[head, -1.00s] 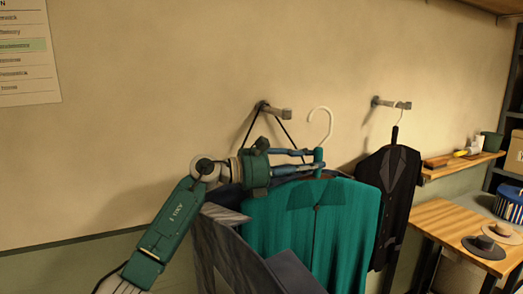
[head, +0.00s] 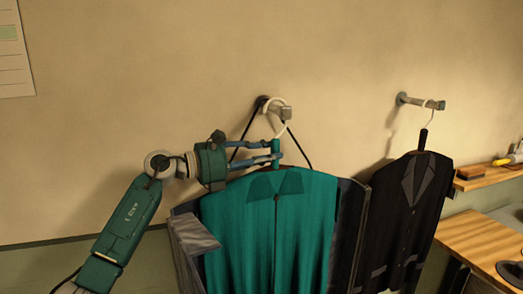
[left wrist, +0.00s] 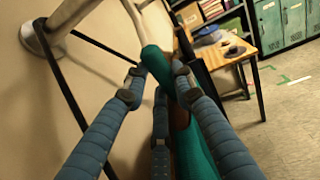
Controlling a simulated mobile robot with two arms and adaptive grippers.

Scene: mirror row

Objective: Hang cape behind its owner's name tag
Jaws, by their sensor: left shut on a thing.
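The teal cape (head: 270,230) hangs from a hanger with a teal neck and a white hook (head: 280,127). My left gripper (head: 272,152) is shut on the hanger's neck just below the hook; the teal neck also shows between the blue fingers in the left wrist view (left wrist: 157,62). The hook's top is at the left wall peg (head: 286,112), overlapping it in the head view; I cannot tell whether it rests on the peg. A black strap (head: 298,148) hangs from that peg, partly behind the cape. No name tag is readable. My right gripper is not in view.
A dark jacket (head: 415,215) hangs on the right peg (head: 425,102). A dark grey item (head: 347,235) shows behind the cape. A wooden shelf (head: 490,178) and table (head: 480,250) stand at the right. A paper list (head: 14,60) is on the wall at upper left.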

